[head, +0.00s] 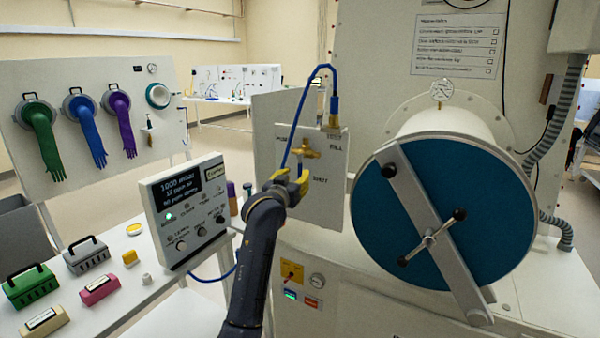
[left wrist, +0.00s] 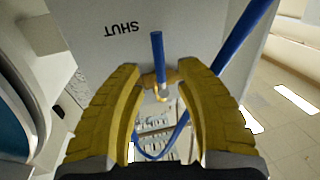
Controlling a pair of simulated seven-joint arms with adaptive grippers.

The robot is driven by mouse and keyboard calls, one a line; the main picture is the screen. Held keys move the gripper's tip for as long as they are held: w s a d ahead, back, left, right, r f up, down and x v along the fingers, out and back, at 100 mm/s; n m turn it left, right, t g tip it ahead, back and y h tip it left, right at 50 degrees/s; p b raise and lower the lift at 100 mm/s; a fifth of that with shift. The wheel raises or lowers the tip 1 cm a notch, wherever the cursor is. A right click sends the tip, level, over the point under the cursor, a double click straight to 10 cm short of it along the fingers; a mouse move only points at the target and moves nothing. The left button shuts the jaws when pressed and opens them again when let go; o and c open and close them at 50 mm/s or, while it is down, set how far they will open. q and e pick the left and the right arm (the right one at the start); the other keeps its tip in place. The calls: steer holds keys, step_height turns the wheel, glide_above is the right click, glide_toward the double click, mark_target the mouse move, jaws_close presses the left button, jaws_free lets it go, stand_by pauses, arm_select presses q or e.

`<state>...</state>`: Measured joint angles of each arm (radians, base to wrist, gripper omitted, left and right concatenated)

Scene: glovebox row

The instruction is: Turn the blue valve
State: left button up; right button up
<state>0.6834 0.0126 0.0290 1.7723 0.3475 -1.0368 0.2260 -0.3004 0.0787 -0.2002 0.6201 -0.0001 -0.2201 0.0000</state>
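The blue valve has a brass body (head: 305,149) on a pale panel (head: 334,205) lettered FILL and SHUT. Its straight blue lever shows best in the left wrist view (left wrist: 158,55), pointing from the brass body toward the SHUT label. My left gripper (head: 293,180) has yellow fingers and is just below the brass body in the head view. In the left wrist view my left gripper (left wrist: 158,75) is open, with the lever between its fingertips and a gap on each side. I cannot tell how deep the lever sits between them. My right gripper is not in view.
A thin blue hose (head: 301,105) arcs from the brass fitting down behind my left gripper. It passes near one finger in the left wrist view. A round blue door (head: 380,240) with a diagonal bar is at right. A control box (head: 185,212) stands on the table at left.

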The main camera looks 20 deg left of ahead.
mark_target(299, 172)
arm_select(q)
steer(key=shift+w, duration=2.35)
jaws_close()
